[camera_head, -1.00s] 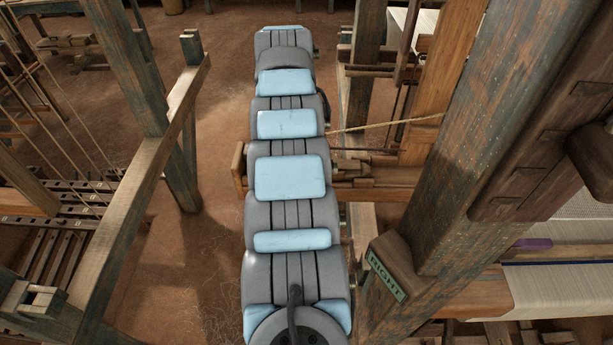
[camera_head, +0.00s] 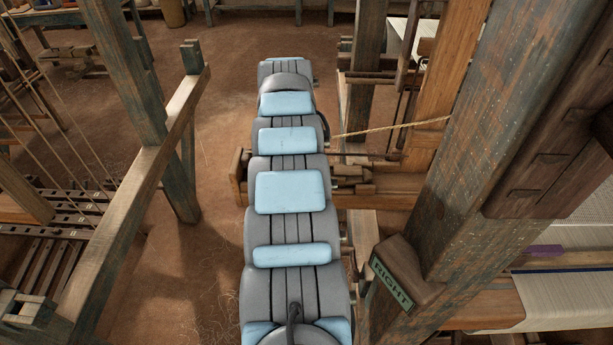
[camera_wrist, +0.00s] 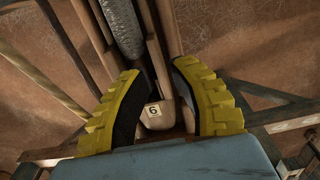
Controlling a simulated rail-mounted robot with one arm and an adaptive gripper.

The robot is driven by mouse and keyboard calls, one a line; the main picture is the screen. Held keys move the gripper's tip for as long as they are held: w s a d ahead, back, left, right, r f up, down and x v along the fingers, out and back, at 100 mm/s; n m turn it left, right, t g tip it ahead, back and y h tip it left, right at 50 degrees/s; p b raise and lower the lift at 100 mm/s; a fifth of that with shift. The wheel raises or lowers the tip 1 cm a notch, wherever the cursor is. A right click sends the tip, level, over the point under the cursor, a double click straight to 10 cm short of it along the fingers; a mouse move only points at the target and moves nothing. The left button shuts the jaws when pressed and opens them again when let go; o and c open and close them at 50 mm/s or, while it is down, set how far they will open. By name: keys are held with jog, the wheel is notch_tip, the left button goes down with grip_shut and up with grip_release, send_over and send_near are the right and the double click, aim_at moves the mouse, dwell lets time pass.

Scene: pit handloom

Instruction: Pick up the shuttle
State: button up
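My gripper (camera_wrist: 158,98) shows in the wrist view, its two yellow-ridged, dark-padded fingers apart with nothing visibly held between them. Beyond the fingers are long wooden rails (camera_wrist: 157,60) and a wooden piece with a label reading 6 (camera_wrist: 153,110). A grey, textured cylinder (camera_wrist: 122,25) lies among the wood at the top. I cannot tell whether any of these belongs to the shuttle, and no shuttle can be clearly made out. In the head view my own arm hides the gripper and what is under it.
A wooden loom beam (camera_head: 385,196) crosses behind my arm. A thick post (camera_head: 480,150) and a block marked RIGHT (camera_head: 392,283) stand close on the right, by pale cloth (camera_head: 570,295). A slanting wooden rail (camera_head: 130,210) stands left. Brown floor (camera_head: 215,110) lies open between.

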jog(key=shift+w+f+b, duration=0.2)
jog(key=shift+f+b, duration=0.55)
jog(key=shift+f, duration=1.2)
jog(key=shift+c, duration=0.3)
grip_shut()
jog(key=shift+f, duration=0.1)
